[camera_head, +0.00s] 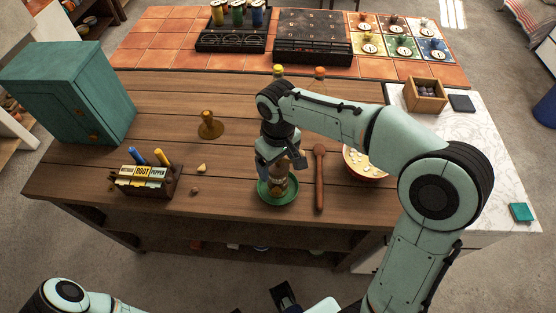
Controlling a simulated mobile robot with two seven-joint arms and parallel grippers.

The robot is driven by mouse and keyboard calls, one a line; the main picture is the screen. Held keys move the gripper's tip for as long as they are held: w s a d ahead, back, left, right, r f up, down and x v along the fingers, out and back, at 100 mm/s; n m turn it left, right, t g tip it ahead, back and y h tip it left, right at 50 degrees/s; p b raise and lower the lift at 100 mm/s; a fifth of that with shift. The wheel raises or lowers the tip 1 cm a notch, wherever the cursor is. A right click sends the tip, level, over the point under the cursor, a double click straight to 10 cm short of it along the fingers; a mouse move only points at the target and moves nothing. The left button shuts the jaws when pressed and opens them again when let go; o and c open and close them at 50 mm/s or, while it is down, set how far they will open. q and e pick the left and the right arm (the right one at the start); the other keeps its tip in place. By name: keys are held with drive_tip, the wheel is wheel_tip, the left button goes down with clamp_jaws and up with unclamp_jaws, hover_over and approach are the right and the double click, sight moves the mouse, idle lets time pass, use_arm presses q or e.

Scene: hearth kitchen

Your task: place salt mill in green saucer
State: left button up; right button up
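The salt mill (280,183), brown with a pale label, stands roughly upright at the green saucer (283,200) near the table's front edge. Its lower end is within the saucer's rim; the contact underneath is hidden. My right gripper (281,163) points down with its fingers on both sides of the mill's upper part and looks shut on it. The gripper and wrist hide the mill's top. My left arm shows only at the bottom left corner, and its gripper is not clearly in view.
A wooden pestle-like tool (319,178) lies just right of the saucer, beside a bowl (365,164) partly behind my arm. A brass stand (210,126), a labelled packet box (145,180) and a teal cabinet (68,92) are to the left. Bottles (278,71) stand behind my wrist.

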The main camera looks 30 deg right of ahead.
drive_tip(key=shift+r, duration=0.1)
wheel_tip(320, 180, up, 12)
drive_tip(key=p, duration=0.2)
idle(0.7)
